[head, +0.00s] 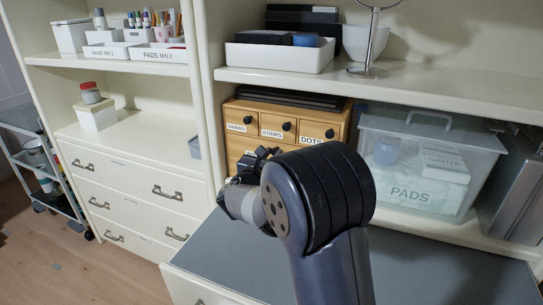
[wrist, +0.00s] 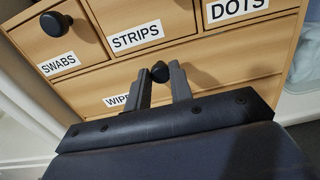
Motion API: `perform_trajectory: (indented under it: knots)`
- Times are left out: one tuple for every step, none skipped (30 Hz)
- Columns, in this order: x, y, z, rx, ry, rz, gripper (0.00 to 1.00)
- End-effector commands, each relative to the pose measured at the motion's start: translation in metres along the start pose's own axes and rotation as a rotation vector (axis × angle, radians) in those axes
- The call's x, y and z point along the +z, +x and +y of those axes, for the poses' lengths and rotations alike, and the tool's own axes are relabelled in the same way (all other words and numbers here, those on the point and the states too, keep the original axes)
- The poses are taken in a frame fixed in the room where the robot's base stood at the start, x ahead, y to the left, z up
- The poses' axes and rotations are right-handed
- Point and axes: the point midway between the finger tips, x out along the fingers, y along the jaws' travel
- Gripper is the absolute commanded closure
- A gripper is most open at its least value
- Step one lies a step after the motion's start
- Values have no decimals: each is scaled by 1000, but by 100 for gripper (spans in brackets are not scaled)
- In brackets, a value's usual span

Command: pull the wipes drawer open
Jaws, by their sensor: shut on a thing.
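The wooden drawer box (head: 238,105) stands on the shelf, with SWABS, STRIPS and DOTS drawers on top. The wide wipes drawer (wrist: 90,92) is below them; its label is partly hidden by my finger. In the wrist view its front looks flush, with no clear gap. My gripper (wrist: 161,76) is shut on the dark round knob (wrist: 160,70) of the wipes drawer, one finger on each side. In the head view my gripper (head: 253,163) is at the front of the box, and my arm hides most of the lower drawer.
A clear PADS bin (head: 410,195) stands right of the box. A grey counter surface (head: 440,270) lies below in front. A white tray (head: 280,54) is on the shelf above. A drawer cabinet (head: 130,190) stands to the left.

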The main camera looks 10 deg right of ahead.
Motion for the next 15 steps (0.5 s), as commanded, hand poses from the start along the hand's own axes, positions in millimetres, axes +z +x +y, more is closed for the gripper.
perform_trajectory:
  knots:
    - [0, 0, 0, 0, 0, 0, 100]
    - [0, -1, 0, 1, 0, 0, 100]
    - [0, -4, 1, 1, 0, 0, 100]
    - [0, -7, 1, 2, 1, 0, 100]
    - [0, -12, 2, 3, 1, 0, 100]
    - [-1, -20, 2, 4, 1, 1, 100]
    - [0, -27, 2, 5, 2, 0, 100]
    - [-1, -36, 3, 6, 1, 0, 100]
    - [-1, -48, 3, 7, 2, 1, 100]
    - [-1, -57, 3, 8, 2, 0, 100]
    - [-1, -66, 3, 8, 1, 1, 100]
    - [0, -77, 3, 7, 2, 0, 100]
    - [0, -86, 3, 9, 1, 1, 100]
    - [0, -94, 3, 8, 2, 1, 100]
    - [0, -104, 3, 8, 1, 1, 100]
